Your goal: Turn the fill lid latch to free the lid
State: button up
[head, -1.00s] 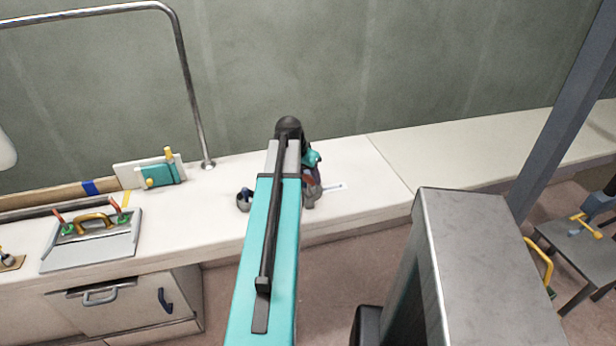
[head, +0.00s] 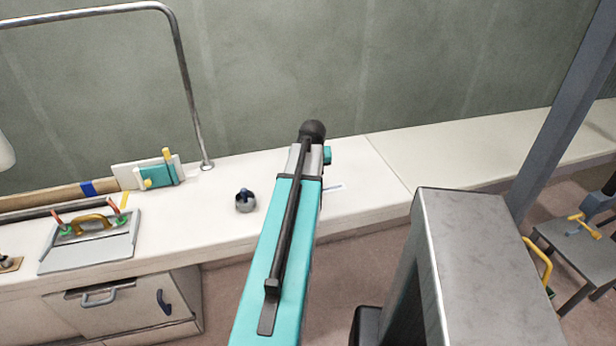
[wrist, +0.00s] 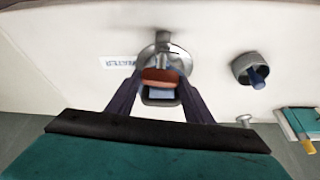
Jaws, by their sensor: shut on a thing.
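The fill lid (wrist: 152,50) is a round, silvery metal fitting set in the white counter, beside a label (wrist: 118,62) reading WATER. A reddish-brown latch piece (wrist: 160,76) sits at it, in the middle of the wrist view. My gripper (wrist: 160,84) has its two dark fingers on either side of this piece and is shut on it. The fingers and a grey part with a pale blue face hide some of the fitting. In the head view my arm covers the lid, latch and gripper; only the end of the label (head: 336,187) shows.
A round metal cup-like fitting with a blue piece (head: 245,202) stands left of my arm. A teal box (head: 157,176), a metal rail (head: 188,90) and a grey plate with a yellow handle (head: 88,252) are farther left. The counter to the right is clear.

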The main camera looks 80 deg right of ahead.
jog(key=shift+s+a+n+t, duration=0.1)
jog(key=shift+s+n+t, duration=0.15)
jog(key=shift+n, duration=0.65)
jog(key=o, duration=0.8)
jog(key=shift+c, duration=0.2)
jog(key=b+v, duration=0.2)
jog(key=v, duration=1.1)
jog(key=shift+s+r, duration=0.15)
jog(key=shift+r, duration=0.25)
